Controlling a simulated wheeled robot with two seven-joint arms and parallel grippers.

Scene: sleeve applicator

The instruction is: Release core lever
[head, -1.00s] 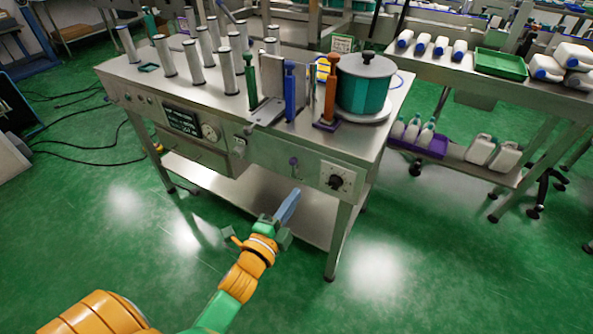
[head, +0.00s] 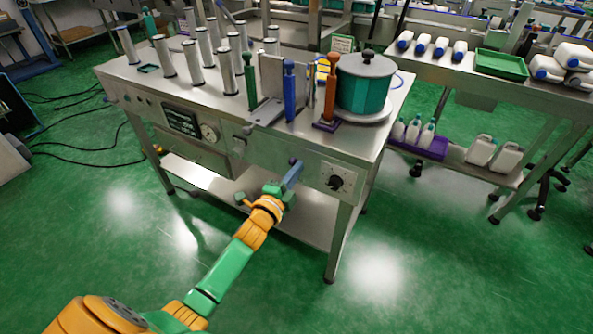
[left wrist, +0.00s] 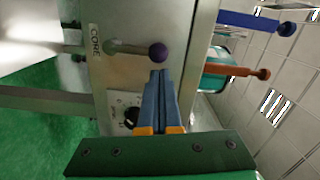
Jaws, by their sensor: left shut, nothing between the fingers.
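The core lever (left wrist: 128,48) shows in the left wrist view as a short metal rod with a dark purple ball knob, beside a label reading CORE on the machine's front panel. In the head view its knob (head: 293,161) is a small dark ball on the front panel, just past my fingertips. My left gripper (head: 294,168) is shut and empty, pointing at the panel. In the left wrist view its blue fingers (left wrist: 160,75) end right by the knob; I cannot tell whether they touch it. My right gripper is not in view.
A black rotary dial (head: 335,182) is on the panel right of the lever. Above, the machine top (head: 215,98) carries metal posts, green, blue and orange upright handles (head: 330,85) and a teal drum (head: 364,92). The green floor before the machine is clear.

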